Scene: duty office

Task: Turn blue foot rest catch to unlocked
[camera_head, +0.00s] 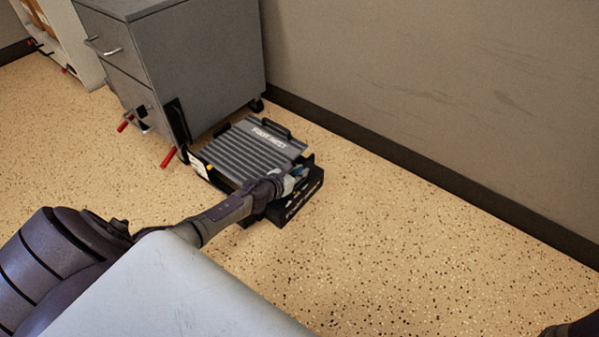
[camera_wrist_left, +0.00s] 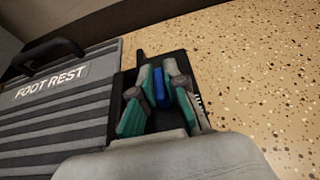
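The foot rest (camera_head: 243,152) is a grey ribbed plate on a dark frame on the floor, beside the grey cabinet. Its ribbed top also shows in the left wrist view (camera_wrist_left: 60,115). The blue catch (camera_wrist_left: 160,85) stands upright in a dark recess at the foot rest's side. My left gripper (camera_head: 295,178) reaches down to that side. In the left wrist view its grey and green fingers (camera_wrist_left: 160,92) stand on both sides of the blue catch, close against it. Their exact contact is hard to see. In the head view the catch is mostly hidden by the gripper.
A grey drawer cabinet (camera_head: 195,65) on casters with red levers (camera_head: 168,157) stands behind the foot rest, at the left. The wall (camera_head: 440,80) with a dark skirting runs behind at right. The speckled floor (camera_head: 400,240) at right is clear.

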